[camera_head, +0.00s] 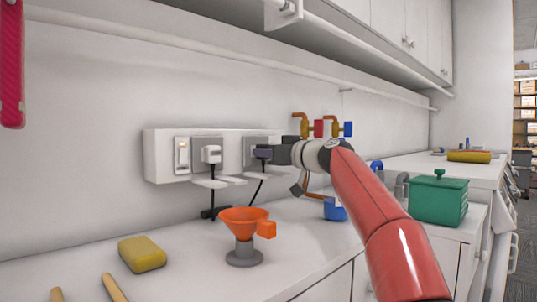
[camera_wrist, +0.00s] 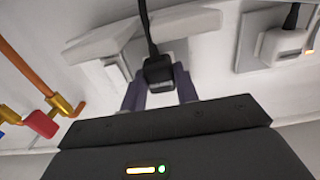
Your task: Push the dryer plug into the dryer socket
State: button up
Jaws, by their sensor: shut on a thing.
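The dryer plug (camera_wrist: 158,72) is a black plug with a black cord. It sits between the two dark fingers of my gripper (camera_wrist: 160,90) in the wrist view. In the head view my gripper (camera_head: 263,153) is at the right-hand grey socket plate, which I take as the dryer socket (camera_head: 250,143), on the white wall box. The plug is mostly hidden by the fingers there, and its cord hangs below. The plug's front is close to the socket; I cannot tell whether its pins are in. The socket's face is largely covered in both views.
A white plug (camera_head: 211,154) sits in the socket to the left, beside a lit switch (camera_head: 182,155). Small white ledges (camera_head: 218,182) stick out below the sockets. An orange funnel (camera_head: 244,218), yellow sponge (camera_head: 142,254) and green pot (camera_head: 437,198) stand on the counter. Taps (camera_head: 303,125) are to the right.

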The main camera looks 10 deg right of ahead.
jog(key=shift+w+a, duration=0.35)
jog(key=shift+w, duration=0.1)
dwell(0.4)
jog(key=o, duration=1.2)
jog(key=b+v, duration=0.3)
jog(key=v, duration=0.4)
jog(key=shift+s+d+b, duration=0.25)
jog(key=shift+s+b, duration=0.05)
jog(key=shift+b, duration=0.1)
